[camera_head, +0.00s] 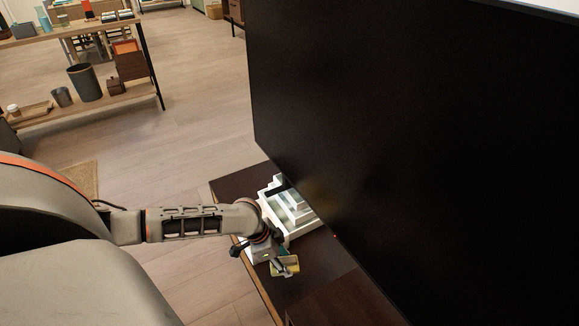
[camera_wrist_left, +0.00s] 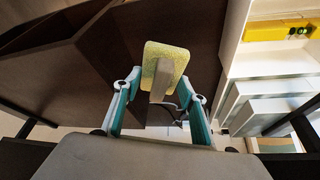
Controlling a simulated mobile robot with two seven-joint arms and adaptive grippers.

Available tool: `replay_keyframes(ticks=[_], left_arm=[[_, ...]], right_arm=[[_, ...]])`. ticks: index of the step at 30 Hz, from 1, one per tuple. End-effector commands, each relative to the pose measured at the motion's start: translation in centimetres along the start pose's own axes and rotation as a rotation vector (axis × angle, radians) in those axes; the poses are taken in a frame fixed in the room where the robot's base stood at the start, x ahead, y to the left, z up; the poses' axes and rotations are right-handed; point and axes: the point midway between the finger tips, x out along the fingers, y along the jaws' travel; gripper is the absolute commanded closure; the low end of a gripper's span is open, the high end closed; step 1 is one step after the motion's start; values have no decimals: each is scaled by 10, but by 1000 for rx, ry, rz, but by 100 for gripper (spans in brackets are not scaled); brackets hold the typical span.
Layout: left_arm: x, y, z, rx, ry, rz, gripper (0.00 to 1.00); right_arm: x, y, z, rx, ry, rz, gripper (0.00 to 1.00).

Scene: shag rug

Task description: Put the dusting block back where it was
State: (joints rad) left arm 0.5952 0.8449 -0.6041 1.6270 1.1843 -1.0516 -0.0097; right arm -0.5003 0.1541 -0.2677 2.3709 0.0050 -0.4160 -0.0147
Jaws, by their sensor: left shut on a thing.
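The dusting block, a pale yellow pad with a grey grip, is in my left gripper; it shows in the head view (camera_head: 290,268) and in the wrist view (camera_wrist_left: 174,54). My left gripper (camera_head: 277,261) is shut on the block's grey grip, with its teal fingers on either side in the wrist view (camera_wrist_left: 162,100). It is over the dark cabinet top (camera_head: 318,262), in front of the white stepped holder. I cannot tell whether the block touches the cabinet. My right gripper is not in view.
A white stepped holder (camera_head: 304,232) stands on the cabinet beside the gripper; a yellow item (camera_wrist_left: 275,31) shows by it in the wrist view. A large black screen (camera_head: 430,150) rises close behind. A wooden shelf (camera_head: 60,112) stands across the room at upper left.

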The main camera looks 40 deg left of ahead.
Motion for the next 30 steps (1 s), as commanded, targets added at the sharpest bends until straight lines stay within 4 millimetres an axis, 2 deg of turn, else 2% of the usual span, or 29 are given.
replay_keyframes(ticks=[1,7,13,19,23,25,30], left_arm=[[22,5,14,-8,-13,12,79],[62,5,32,-6,-12,10,79],[78,2,35,-2,-4,3,79],[90,2,39,-2,-3,3,79],[112,4,52,-4,-11,7,79],[124,5,57,-5,-10,8,79],[132,1,57,0,-3,2,79]], right_arm=[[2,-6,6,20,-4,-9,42],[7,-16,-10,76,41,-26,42],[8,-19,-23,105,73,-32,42],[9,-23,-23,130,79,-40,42],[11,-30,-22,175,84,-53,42],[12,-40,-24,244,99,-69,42],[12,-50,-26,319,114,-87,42]])
